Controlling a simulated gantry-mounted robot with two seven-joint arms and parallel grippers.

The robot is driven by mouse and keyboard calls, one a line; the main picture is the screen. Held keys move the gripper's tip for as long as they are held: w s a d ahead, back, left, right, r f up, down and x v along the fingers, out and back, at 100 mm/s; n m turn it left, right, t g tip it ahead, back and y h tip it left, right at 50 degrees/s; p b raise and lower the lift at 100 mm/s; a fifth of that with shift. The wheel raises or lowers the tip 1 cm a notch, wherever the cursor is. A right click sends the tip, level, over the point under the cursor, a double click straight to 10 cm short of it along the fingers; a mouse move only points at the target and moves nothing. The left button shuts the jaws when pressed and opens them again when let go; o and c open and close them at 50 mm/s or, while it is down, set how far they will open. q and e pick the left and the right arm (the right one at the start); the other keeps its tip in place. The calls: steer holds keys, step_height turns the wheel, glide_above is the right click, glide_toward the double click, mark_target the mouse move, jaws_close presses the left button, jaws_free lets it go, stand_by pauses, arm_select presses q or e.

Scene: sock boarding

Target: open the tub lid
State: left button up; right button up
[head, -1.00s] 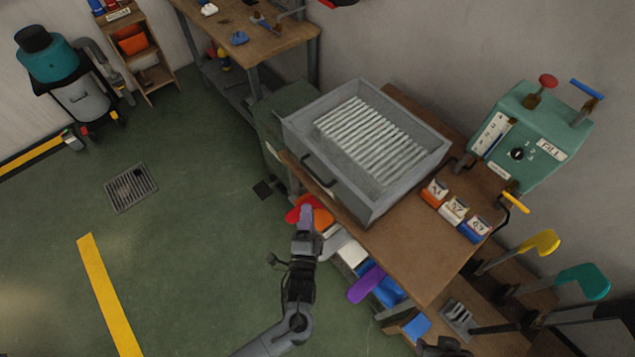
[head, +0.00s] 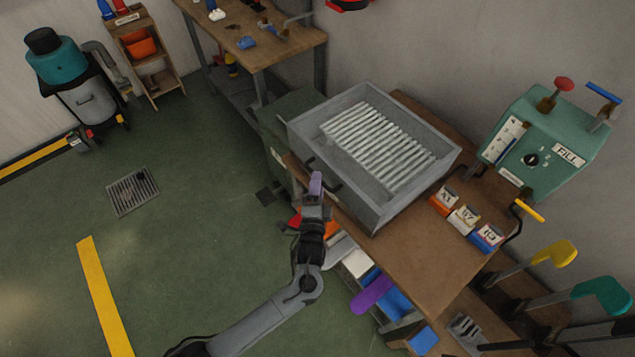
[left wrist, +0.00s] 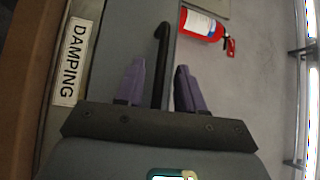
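The grey tub (head: 385,205) sits on the brown bench, with pale slats (head: 378,142) showing inside its raised rim. I cannot clearly make out a separate lid. A dark bar handle (head: 330,180) is on the tub's front side, partly hidden by my left gripper (head: 315,185). In the left wrist view the black handle (left wrist: 160,65) shows between the two purple fingers of my left gripper (left wrist: 160,85). The fingers are apart, with a gap visible beside the bar. How deep the bar sits between them is unclear. My right gripper is out of view.
A "DAMPING" label (left wrist: 76,62) is beside the handle. Labelled blocks (head: 463,217) stand on the bench right of the tub, near a green control box (head: 545,140). Coloured items (head: 385,292) lie below the bench edge. The green floor (head: 190,240) at left is largely clear.

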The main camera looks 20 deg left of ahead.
arm_select(q)
steer(key=shift+w+a, duration=0.1)
steer(key=shift+w, duration=0.3)
jaws_close()
